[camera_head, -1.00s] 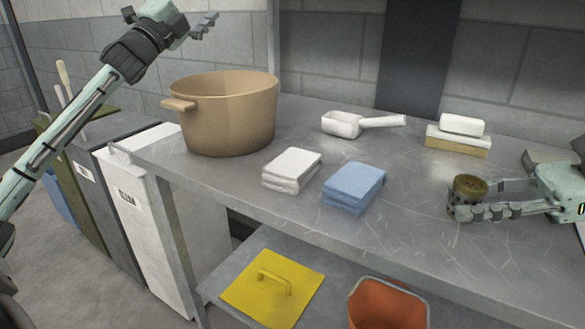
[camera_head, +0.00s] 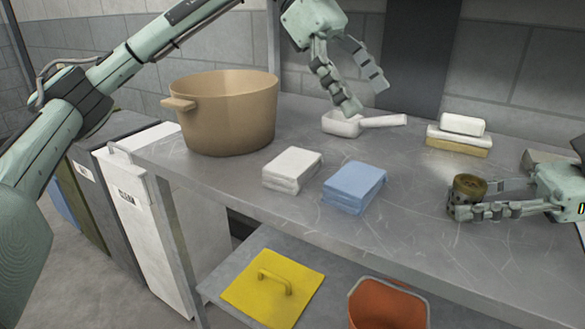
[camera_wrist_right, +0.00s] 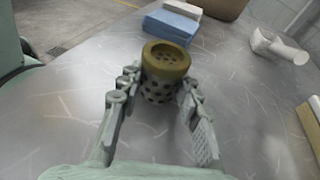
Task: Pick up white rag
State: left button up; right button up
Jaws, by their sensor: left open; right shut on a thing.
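The white rag (camera_head: 292,169) is a folded stack lying on the metal table, between the tan pot and the blue rag (camera_head: 353,186). Its edge also shows in the right wrist view (camera_wrist_right: 183,8), behind the blue rag. My left gripper (camera_head: 364,97) is open and empty, fingers pointing down, above and behind the rags near the white scoop. My right gripper (camera_head: 474,202) is shut on a brown perforated cylinder (camera_wrist_right: 165,70) at the right of the table, well apart from the white rag.
The tan pot (camera_head: 222,112) stands left of the rags. A white scoop (camera_head: 342,123) lies behind them. Below are a yellow lid (camera_head: 272,290) and an orange bin (camera_head: 388,305). The table front is clear.

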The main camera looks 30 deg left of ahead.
pick_arm(q)
jog(key=a+f+y, duration=0.1)
jog(key=a+y, duration=0.4)
jog(key=a, duration=0.1)
jog(key=y, duration=0.3)
send_over(293, 161)
jog(key=shift+n, duration=0.3)
notch_tip(293, 161, down, 12)
jog(key=shift+r, duration=0.25)
jog(key=c, duration=1)
jog(key=shift+r, duration=0.1)
